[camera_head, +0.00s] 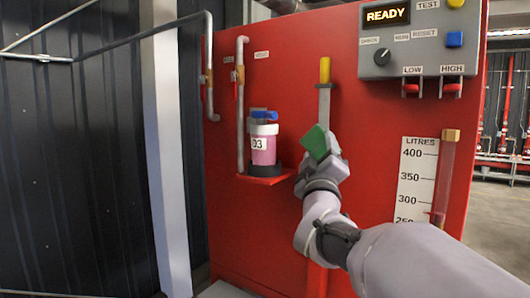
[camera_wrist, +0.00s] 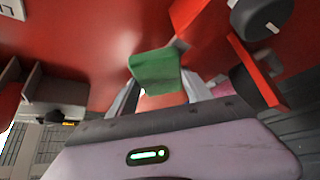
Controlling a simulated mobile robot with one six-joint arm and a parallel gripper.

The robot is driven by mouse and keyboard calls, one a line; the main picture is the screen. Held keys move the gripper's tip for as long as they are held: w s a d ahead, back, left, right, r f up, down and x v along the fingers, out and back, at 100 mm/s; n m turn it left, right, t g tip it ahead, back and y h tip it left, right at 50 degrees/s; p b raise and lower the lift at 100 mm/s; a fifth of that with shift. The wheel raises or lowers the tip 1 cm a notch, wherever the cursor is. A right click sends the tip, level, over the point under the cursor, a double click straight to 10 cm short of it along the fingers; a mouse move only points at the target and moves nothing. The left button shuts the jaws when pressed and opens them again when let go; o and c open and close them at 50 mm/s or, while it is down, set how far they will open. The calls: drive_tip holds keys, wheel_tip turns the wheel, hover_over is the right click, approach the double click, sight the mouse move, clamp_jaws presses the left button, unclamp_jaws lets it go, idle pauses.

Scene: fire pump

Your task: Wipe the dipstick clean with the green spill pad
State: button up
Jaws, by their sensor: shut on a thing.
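The green spill pad (camera_head: 316,143) is held at the tip of my gripper (camera_head: 326,160), in front of the red panel. In the wrist view the pad (camera_wrist: 155,72) sits between the two fingers of my gripper (camera_wrist: 158,95), which are shut on it. The dipstick has a yellow handle (camera_head: 325,70) and stands upright on the panel, with a grey length below the handle. The pad is at the lower end of that visible grey length. I cannot tell whether they touch. The part below is hidden behind the pad and gripper.
A small red shelf (camera_head: 264,180) left of my gripper carries a pink container (camera_head: 263,150) marked D3, with a blue top. A control box (camera_head: 420,40) reading READY is at upper right. A litre scale (camera_head: 415,180) and clear tube (camera_head: 445,180) stand at right.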

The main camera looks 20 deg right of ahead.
drive_tip(key=shift+r+p, duration=1.9)
drive_tip(key=shift+r, duration=1.95)
drive_tip(key=shift+f, duration=0.1)
drive_tip(key=f+b, duration=0.2)
drive_tip(key=b, duration=0.1)
drive_tip(key=f+b, duration=0.2)
drive_tip(key=f, duration=0.1)
drive_tip(key=s+a+f+b, duration=0.1)
drive_tip(key=f+b, duration=0.2)
drive_tip(key=shift+b, duration=0.35)
drive_tip(key=shift+r, duration=0.25)
drive_tip(key=shift+w+d, duration=0.5)
